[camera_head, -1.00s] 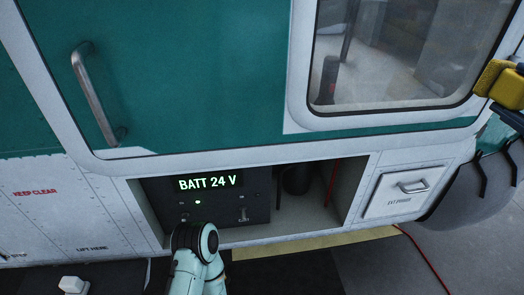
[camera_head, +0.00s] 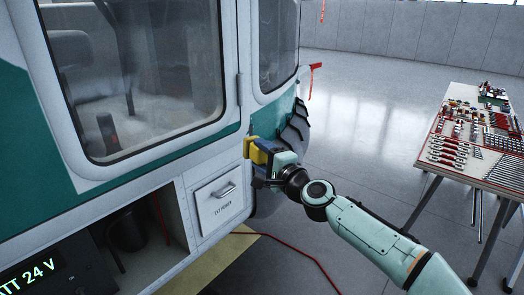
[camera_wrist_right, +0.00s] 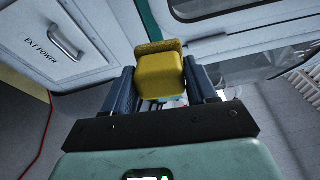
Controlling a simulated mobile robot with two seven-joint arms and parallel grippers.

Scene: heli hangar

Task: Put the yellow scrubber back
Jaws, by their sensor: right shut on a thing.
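The yellow scrubber (camera_head: 259,151) is held in my right gripper (camera_head: 264,165), in front of the helicopter's side near its front corner. In the right wrist view the scrubber (camera_wrist_right: 160,72) sits between the two blue fingers of my right gripper (camera_wrist_right: 162,92), which are shut on it. Its darker yellow top edge faces away from the gripper. I cannot tell whether it touches the helicopter's side. My left gripper is not in view.
The helicopter body (camera_head: 165,160) fills the left, with the EXT POWER panel (camera_head: 218,198) below the scrubber. A red cable (camera_head: 295,249) runs over the floor. A tool table (camera_head: 470,150) stands at the right.

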